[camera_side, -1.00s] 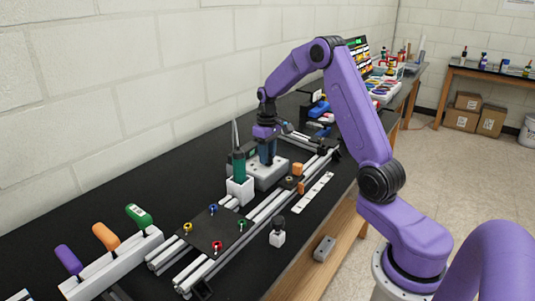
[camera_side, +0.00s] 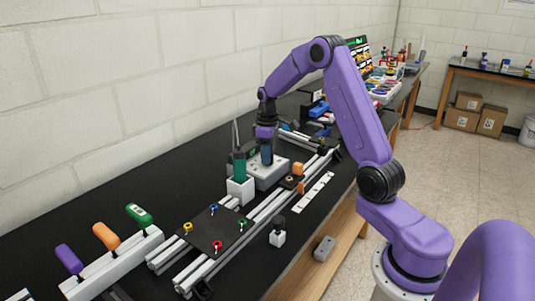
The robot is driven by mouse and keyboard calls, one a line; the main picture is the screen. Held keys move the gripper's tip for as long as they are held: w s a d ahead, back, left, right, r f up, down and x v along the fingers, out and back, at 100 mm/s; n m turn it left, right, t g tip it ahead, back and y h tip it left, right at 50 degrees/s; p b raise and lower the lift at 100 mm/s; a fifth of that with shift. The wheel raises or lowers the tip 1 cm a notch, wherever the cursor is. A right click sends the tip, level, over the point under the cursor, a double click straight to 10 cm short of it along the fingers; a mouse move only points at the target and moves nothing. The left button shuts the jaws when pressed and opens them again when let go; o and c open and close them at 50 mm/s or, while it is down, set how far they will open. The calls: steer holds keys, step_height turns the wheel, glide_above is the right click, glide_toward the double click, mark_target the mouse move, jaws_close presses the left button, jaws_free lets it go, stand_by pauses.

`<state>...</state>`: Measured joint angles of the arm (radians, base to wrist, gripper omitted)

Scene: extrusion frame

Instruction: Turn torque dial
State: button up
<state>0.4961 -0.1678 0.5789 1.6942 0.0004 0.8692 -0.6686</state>
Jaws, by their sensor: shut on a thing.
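My gripper (camera_side: 267,155) points straight down over a light grey box (camera_side: 272,174) on the black bench. Its fingers are shut at the top of the box. The torque dial itself is too small and too covered by the fingers to make out. A teal-green tool (camera_side: 239,163) stands upright in a white holder (camera_side: 240,190) just left of the box.
An extrusion frame (camera_side: 262,213) runs along the bench in front of the box. A dark plate (camera_side: 216,229) with several coloured knobs lies on it. Orange, purple and green-handled tools (camera_side: 105,236) stand in a rack at the front left. A small white bottle (camera_side: 278,236) stands nearby.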

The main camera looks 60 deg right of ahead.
steer(key=shift+w, duration=0.1)
steer(key=o, duration=1)
steer(key=shift+o, duration=0.2)
step_height(320, 180, up, 18)
steer(key=shift+f, duration=0.25)
